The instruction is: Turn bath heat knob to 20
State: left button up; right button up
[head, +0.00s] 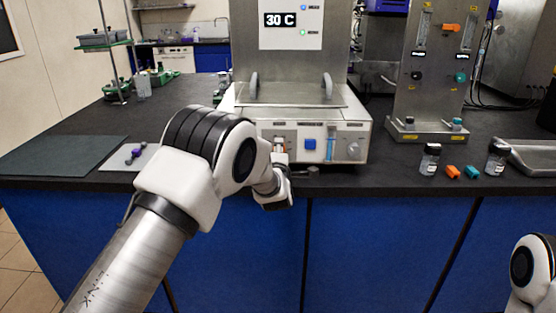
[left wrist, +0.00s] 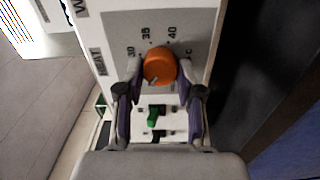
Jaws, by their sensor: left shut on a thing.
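The orange heat knob (left wrist: 159,66) sits on the bath's grey panel in the left wrist view, with the word HEAT and the marks 30, 35 and 40 around it. A dark pointer mark shows at its lower left edge. My left gripper (left wrist: 160,72) has a finger on each side of the knob and is shut on it. In the head view my left gripper (head: 281,158) is at the left of the bath's front panel (head: 318,132) and hides the knob. The display (head: 281,20) reads 30 C. My right gripper is out of view.
A green switch (left wrist: 153,117) sits between my left fingers, below the knob in the wrist view. The bath front also has a blue button (head: 310,144) and a grey knob (head: 352,150). Vials (head: 430,160) and orange and teal pieces stand to the right.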

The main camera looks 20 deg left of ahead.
pick_arm(q)
jog(key=shift+n+b, duration=1.2)
jog(key=shift+n, duration=0.2)
jog(key=o, duration=1.2)
jog(key=shift+w, duration=0.1)
jog(key=shift+c, duration=0.2)
jog(key=v, duration=0.7)
jog(key=shift+s, duration=0.25)
